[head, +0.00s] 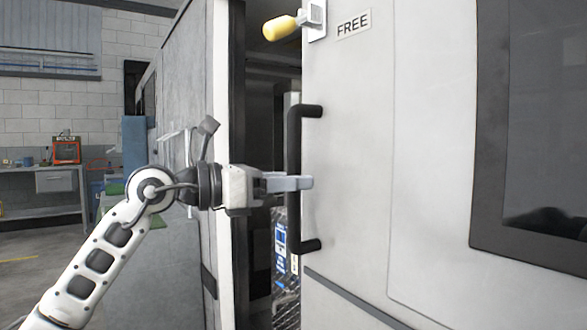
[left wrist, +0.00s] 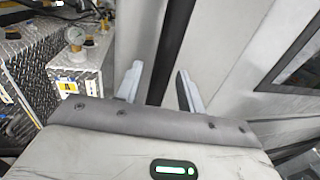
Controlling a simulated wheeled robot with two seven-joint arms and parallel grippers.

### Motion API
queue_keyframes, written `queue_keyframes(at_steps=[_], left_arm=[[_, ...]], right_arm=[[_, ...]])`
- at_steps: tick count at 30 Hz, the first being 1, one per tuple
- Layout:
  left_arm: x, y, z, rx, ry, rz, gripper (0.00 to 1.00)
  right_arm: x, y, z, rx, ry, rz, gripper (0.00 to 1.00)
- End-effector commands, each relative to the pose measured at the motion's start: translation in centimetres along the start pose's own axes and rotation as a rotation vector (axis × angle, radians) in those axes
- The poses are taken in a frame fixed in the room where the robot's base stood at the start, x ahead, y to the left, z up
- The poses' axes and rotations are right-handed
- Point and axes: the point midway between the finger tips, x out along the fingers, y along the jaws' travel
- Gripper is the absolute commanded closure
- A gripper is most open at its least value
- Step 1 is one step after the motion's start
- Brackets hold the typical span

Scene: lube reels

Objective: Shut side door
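The white side door (head: 410,150) fills the right of the head view. It stands partly open, with a gap at its left edge. A black vertical bar handle (head: 294,140) is fixed near that edge. My left gripper (head: 300,183) reaches it from the left, and a finger crosses in front of the bar. In the left wrist view the fingers (left wrist: 160,88) are apart, with the black bar (left wrist: 172,50) running between them in the picture. I cannot tell whether either finger touches it. My right gripper is not in view.
A yellow-knobbed latch (head: 280,28) and a FREE sign (head: 354,24) are above the handle. A grey wall panel (head: 190,90) stands left of the gap. Metal boxes with gauges (left wrist: 75,60) show inside. A workbench (head: 45,180) is far left.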

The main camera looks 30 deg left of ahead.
Motion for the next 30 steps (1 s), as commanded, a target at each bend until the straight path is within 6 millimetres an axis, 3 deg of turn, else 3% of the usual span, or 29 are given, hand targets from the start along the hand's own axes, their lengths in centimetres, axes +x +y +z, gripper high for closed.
queue_keyframes(at_steps=[3, 12, 17, 25, 30], left_arm=[[0.8, 0.0, 0.1, 0.000, -0.001, -0.001, 0.61], [1.0, 0.0, -0.1, 0.000, 0.001, 0.000, 0.61], [1.0, 0.0, -0.1, 0.000, 0.001, 0.000, 1.00], [0.9, 0.6, 0.0, -0.002, 0.001, 0.001, 1.00], [0.3, 3.2, 0.1, -0.004, 0.000, 0.008, 1.00]], right_arm=[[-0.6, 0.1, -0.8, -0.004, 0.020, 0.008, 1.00], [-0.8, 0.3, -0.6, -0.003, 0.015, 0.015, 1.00], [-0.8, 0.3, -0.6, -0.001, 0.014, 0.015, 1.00], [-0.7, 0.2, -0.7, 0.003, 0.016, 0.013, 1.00], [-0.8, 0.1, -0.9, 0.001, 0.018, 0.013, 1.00]])
